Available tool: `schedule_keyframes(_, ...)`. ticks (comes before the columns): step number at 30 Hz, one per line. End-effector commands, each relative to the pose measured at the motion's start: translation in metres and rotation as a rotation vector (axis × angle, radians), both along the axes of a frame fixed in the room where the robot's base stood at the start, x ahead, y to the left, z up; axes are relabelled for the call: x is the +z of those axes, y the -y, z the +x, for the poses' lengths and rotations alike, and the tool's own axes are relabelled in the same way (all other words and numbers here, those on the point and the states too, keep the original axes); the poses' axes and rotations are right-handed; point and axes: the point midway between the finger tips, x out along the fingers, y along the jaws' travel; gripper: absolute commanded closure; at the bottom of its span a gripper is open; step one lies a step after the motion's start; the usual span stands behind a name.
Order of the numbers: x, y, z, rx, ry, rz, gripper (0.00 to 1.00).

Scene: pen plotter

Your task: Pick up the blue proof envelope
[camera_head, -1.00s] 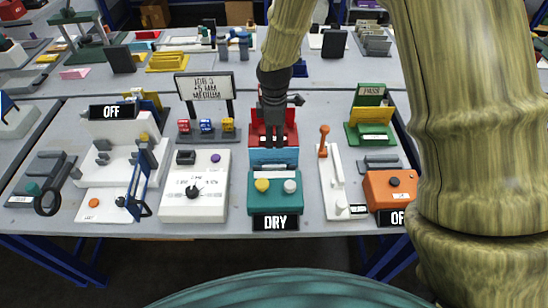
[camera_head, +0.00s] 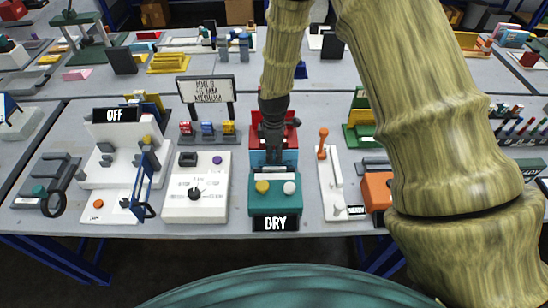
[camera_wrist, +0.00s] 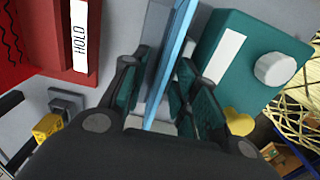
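The blue proof envelope (camera_head: 290,158) stands upright between the red unit (camera_head: 288,119) and the teal dryer box (camera_head: 275,206) marked DRY. My gripper (camera_head: 273,156) points down over it and hides its middle. In the wrist view the envelope is a thin, light blue edge (camera_wrist: 178,45) between the two fingers of my gripper (camera_wrist: 166,60). The fingers are open, one on each side. A gap shows between the left finger and the envelope; the right finger is very near it, and I cannot tell whether it touches.
The teal box's yellow knob (camera_head: 262,187) and white knob (camera_head: 289,188) are close in front. A white panel with an orange lever (camera_head: 323,141) stands right, a white dial box (camera_head: 208,207) left. The red unit's HOLD label (camera_wrist: 81,36) shows in the wrist view.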

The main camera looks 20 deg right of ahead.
Motion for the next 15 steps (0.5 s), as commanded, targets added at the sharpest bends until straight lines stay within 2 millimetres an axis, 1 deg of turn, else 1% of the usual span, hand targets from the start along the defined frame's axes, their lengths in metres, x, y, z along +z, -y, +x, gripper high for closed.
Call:
schedule_keyframes(6,-0.0113,-0.0001,-0.0007,0.0,-0.001,-0.001,0.71)
schedule_keyframes(14,-0.0125,0.0,-0.0005,0.0,0.0,0.0,0.71)
schedule_keyframes(15,-0.0124,0.0,-0.0005,0.0,0.0,0.0,0.78)
